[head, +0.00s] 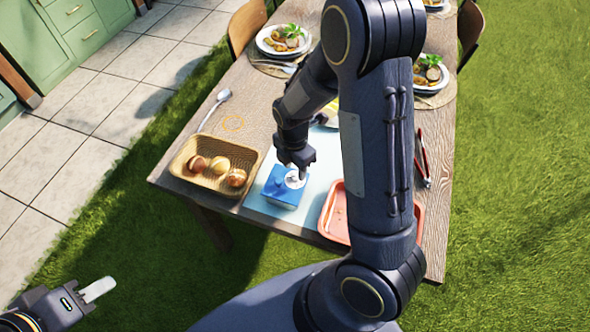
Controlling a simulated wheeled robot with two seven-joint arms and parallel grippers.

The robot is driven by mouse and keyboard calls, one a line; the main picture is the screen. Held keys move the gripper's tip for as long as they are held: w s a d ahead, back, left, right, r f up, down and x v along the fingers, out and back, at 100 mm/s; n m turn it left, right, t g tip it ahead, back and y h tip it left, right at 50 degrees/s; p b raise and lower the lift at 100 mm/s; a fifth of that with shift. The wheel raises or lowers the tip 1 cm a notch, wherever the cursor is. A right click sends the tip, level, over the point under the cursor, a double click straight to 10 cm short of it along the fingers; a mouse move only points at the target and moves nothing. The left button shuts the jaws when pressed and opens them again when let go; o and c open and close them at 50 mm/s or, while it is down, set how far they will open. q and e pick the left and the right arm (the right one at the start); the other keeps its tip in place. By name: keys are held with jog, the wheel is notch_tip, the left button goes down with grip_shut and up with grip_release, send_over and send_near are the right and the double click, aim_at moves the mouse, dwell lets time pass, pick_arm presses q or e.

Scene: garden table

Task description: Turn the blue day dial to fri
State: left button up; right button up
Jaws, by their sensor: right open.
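The blue day dial (279,193) is a small blue box on a pale blue mat (258,205) near the table's front edge. A round white part (294,181) shows on its top, partly covered by my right gripper. My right gripper (296,172) points down right over the dial, open around or just above the white part; I cannot tell if it touches. The day markings are too small to read. My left gripper (98,289) is at the lower left, off the table over the grass, with a pale finger showing and nothing seen in it.
A wicker basket (246,162) with bread rolls stands left of the dial. A coral tray (332,222) lies to its right, partly behind my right arm. Red-handled tongs (423,160) lie at the right edge. Plates of food (268,48) stand farther back.

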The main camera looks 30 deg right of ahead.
aim_at(295, 177)
jog(key=shift+f, duration=1.5)
grip_shut()
